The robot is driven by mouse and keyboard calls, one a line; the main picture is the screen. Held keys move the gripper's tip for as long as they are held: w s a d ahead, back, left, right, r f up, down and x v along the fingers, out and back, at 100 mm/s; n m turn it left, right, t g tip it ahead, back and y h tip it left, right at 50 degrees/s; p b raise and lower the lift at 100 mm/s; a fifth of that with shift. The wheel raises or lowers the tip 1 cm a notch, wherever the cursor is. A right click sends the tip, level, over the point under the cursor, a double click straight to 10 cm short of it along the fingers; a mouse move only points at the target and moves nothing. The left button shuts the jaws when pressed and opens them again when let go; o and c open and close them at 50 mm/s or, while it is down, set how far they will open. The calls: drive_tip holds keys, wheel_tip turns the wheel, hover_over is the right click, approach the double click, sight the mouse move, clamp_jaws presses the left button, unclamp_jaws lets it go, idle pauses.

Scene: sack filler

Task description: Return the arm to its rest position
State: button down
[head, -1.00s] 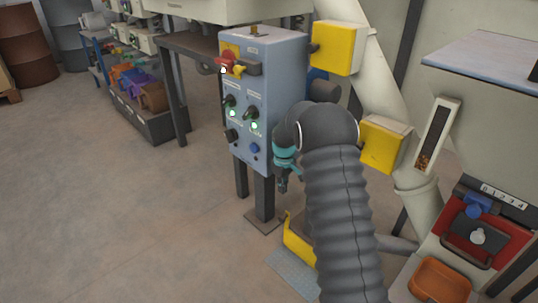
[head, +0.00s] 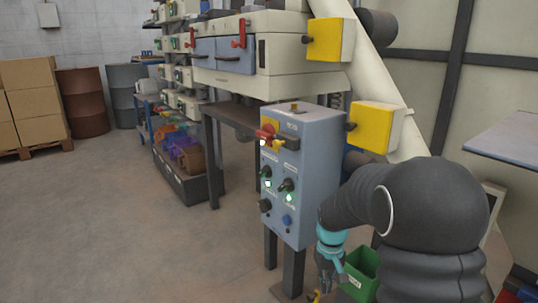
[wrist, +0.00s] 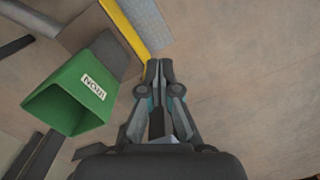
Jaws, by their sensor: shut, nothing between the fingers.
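My gripper (head: 328,278) hangs at the lower right of the head view, pointing down, to the right of the blue control box's legs. In the wrist view my gripper (wrist: 160,66) has its fingertips together with nothing between them. It is above bare floor, apart from everything around it. My dark arm covers the lower right of the head view and hides what lies behind it.
The blue control box (head: 302,165) with knobs and green lights stands left of my arm. A green bin (head: 360,274) is beside my gripper; it also shows in the wrist view (wrist: 66,102). Yellow boxes (head: 330,40) are above. Open floor (head: 120,220) lies left.

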drive_tip(key=s+r+m+t, duration=0.1)
drive_tip(key=s+r+t, duration=0.2)
drive_tip(key=s+r, duration=0.6)
drive_tip(key=s+r+t+p, duration=0.1)
drive_tip(key=s+r+t, duration=0.2)
drive_tip(key=s+r, duration=0.7)
drive_tip(key=shift+s+m, duration=0.4)
drive_tip(key=shift+s, duration=2.35)
drive_tip(key=c, duration=1.9)
unclamp_jaws()
drive_tip(key=shift+d+r, duration=0.1)
